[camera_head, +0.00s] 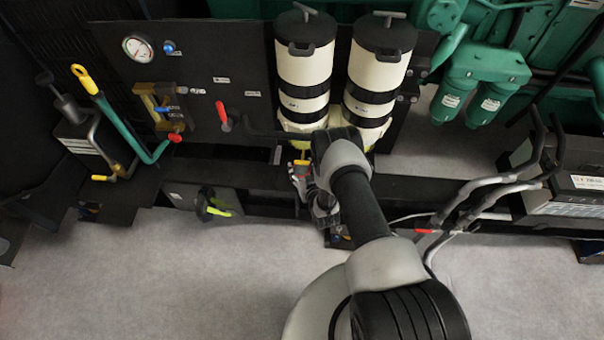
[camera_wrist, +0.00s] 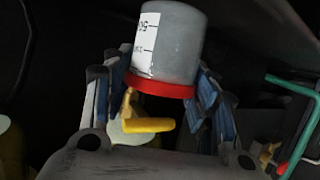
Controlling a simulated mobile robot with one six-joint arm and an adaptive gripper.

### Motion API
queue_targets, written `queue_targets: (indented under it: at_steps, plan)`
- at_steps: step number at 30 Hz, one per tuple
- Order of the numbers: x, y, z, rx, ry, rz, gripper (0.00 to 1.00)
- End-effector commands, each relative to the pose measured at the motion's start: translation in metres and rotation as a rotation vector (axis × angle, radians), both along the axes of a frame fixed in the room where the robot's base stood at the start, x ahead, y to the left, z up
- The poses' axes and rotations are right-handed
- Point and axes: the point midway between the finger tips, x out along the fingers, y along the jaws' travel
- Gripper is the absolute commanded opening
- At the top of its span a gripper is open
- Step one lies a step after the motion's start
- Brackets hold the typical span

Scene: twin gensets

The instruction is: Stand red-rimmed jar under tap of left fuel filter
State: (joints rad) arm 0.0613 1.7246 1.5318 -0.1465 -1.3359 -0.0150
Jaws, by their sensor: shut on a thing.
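The red-rimmed jar (camera_wrist: 172,45) is a grey cylinder with a white scale label. It shows in the wrist view between the fingers of my gripper (camera_wrist: 153,80), which is shut on it. A yellow tap lever (camera_wrist: 150,125) is close to the jar's red rim in that picture; I cannot tell whether they touch. In the head view, the left fuel filter (camera_head: 304,68) is a cream cylinder with black bands and a black lid. A yellow tap (camera_head: 301,162) shows below it. My wrist and arm hide the jar there.
The right fuel filter (camera_head: 378,70) stands beside the left one. A red lever (camera_head: 224,117) and a gauge (camera_head: 137,48) are on the black panel. A black rail (camera_head: 405,190) runs in front.

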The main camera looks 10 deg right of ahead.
Motion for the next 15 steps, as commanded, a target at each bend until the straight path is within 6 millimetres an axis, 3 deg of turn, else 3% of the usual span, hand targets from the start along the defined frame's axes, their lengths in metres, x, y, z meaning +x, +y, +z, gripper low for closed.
queue_targets:
  at_steps: [1, 3, 15]
  plan:
    - [-0.0025, 0.0000, -0.0123, 0.001, 0.004, 0.000, 0.26]
    - [-0.0021, 0.0000, -0.0164, 0.000, 0.002, 0.000, 0.26]
    - [-0.0025, -0.0001, -0.0188, 0.000, 0.001, 0.000, 0.26]
